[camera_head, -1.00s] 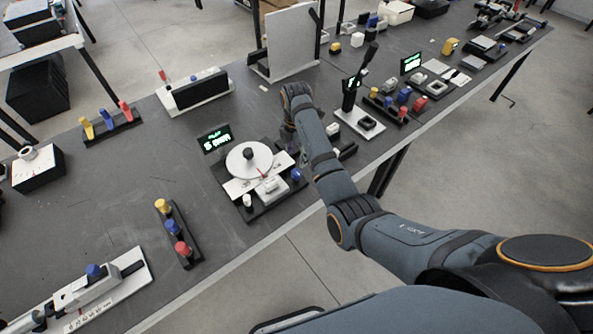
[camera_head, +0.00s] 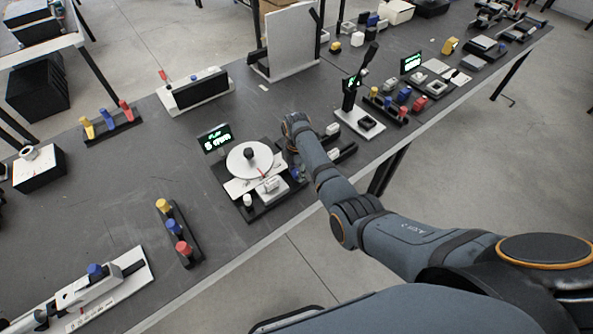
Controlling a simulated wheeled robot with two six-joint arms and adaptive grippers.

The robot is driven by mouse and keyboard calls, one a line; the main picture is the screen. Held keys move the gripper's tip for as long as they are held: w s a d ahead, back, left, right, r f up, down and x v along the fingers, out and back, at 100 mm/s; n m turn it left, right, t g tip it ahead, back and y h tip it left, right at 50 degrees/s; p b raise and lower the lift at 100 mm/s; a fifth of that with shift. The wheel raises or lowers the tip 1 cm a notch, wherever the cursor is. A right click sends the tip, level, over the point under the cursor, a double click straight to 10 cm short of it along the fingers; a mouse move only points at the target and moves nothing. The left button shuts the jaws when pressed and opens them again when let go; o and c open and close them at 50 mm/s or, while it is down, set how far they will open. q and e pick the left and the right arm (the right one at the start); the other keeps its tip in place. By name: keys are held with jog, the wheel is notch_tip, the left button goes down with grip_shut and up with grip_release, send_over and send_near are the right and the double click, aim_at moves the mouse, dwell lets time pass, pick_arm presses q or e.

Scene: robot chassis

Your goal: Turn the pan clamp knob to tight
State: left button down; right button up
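A panning device with a white round disc (camera_head: 249,160), a black centre post and a red pointer stands on a dark base in the middle of the bench. A small blue knob (camera_head: 297,174) sits at the base's right corner, and a white knob (camera_head: 248,200) at its front corner. I cannot tell which one is the pan clamp knob. My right gripper (camera_head: 292,158) points down beside the disc, just behind the blue knob. Its fingers are dark, small and partly hidden by my arm, so their opening and any contact are unclear. My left gripper is out of view.
A small green-lit display (camera_head: 215,138) stands behind the disc. A black upright handle device (camera_head: 358,105) is to the right. A rack with yellow, blue and red knobs (camera_head: 178,234) is at the left front. Bare bench lies left of the disc.

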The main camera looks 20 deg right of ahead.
jog(key=c, duration=0.6)
